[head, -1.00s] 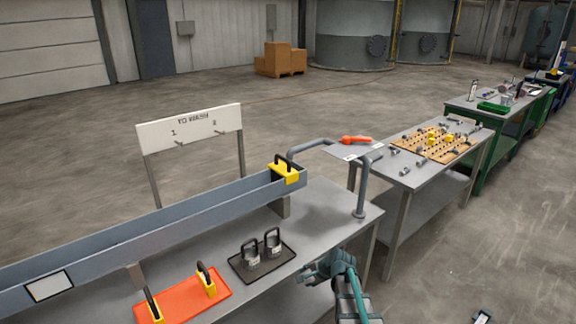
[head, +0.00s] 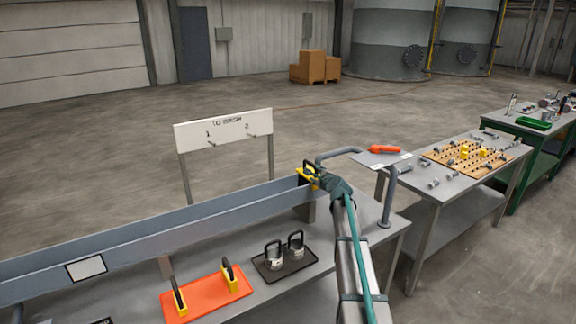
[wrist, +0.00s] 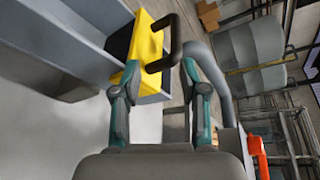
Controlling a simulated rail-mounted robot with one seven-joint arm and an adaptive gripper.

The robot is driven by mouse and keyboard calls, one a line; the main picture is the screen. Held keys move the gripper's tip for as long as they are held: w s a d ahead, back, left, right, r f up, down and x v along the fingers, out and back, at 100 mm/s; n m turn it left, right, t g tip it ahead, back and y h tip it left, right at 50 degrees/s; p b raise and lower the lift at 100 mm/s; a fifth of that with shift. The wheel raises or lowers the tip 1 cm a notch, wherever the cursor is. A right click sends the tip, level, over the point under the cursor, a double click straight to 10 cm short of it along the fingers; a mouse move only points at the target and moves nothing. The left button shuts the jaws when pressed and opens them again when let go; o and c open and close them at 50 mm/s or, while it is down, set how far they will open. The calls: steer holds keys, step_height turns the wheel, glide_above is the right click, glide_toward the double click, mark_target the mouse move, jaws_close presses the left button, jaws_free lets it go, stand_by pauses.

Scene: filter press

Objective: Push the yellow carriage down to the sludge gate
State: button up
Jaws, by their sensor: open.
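The yellow carriage (head: 304,174) with its black loop handle sits at the right end of the long grey trough (head: 150,235). In the wrist view the carriage (wrist: 148,42) is just ahead of my gripper, its black handle (wrist: 172,40) towards the right finger. My gripper (head: 320,176) is open at the carriage's right side and partly covers it in the head view. In the wrist view the two fingertips (wrist: 160,72) are apart, with the carriage's lower edge and handle end between or just beyond them. I cannot tell whether they touch. I cannot make out the sludge gate.
An orange mat (head: 205,298) with two yellow black-handled pieces and a black tray (head: 272,272) with two handled weights lie on the bench before the trough. A bent grey pipe (head: 388,200) stands right of my arm. A white hook board (head: 224,130) stands behind.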

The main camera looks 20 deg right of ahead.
mark_target(311, 163)
steer(key=shift+m, duration=0.3)
steer(key=w+p, duration=0.1)
steer(key=w, duration=0.2)
steer(key=w+p, duration=0.1)
steer(key=w, duration=0.3)
steer(key=w+d+p, duration=0.1)
steer(key=w, duration=0.2)
steer(key=shift+w, duration=0.4)
steer(key=shift+w+f, duration=0.2)
steer(key=shift+w, duration=0.35)
jaws_close()
